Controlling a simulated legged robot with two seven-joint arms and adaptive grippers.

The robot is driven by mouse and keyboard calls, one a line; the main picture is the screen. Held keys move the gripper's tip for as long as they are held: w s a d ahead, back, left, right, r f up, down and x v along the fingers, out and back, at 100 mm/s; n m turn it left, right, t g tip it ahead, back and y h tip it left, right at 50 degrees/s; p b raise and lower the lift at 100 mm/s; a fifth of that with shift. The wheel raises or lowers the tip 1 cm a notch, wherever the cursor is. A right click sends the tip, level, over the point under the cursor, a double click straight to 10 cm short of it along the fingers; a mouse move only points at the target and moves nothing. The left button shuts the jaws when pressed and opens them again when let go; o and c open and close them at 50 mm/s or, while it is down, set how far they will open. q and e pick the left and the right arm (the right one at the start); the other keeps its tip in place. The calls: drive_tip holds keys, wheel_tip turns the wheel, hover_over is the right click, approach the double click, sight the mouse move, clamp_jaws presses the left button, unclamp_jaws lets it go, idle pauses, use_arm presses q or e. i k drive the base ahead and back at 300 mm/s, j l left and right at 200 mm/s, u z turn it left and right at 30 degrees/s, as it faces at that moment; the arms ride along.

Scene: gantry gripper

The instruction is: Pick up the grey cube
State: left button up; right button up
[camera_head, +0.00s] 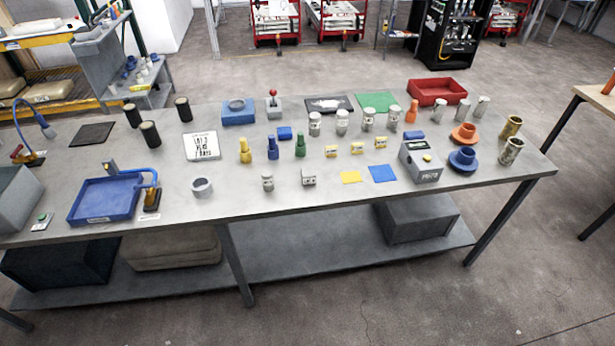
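A small grey cube (309,178) with dark marks on its faces sits near the front edge of the grey table (345,207), around the middle. A small grey and white cylinder (267,182) stands just to its left, apart from it. Flat yellow (351,177) and blue (382,174) squares lie to its right. Nothing covers the cube. Neither of my grippers shows in the head view.
Yellow (245,151), blue (272,148) and green (300,145) bottle shapes stand behind the cube. A larger grey box (422,162) is farther right. A blue tray (103,203) is at the left. The table strip in front of the cube is clear.

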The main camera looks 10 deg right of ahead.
sight(309, 175)
drive_tip(key=i+j, duration=0.4)
drive_tip(key=i+j+z, duration=0.2)
drive_tip(key=z, duration=0.15)
drive_tip(key=i+j+z, duration=0.25)
drive_tip(key=z, duration=0.15)
drive_tip(key=i+j+z, duration=0.15)
drive_tip(key=j+z, duration=0.2)
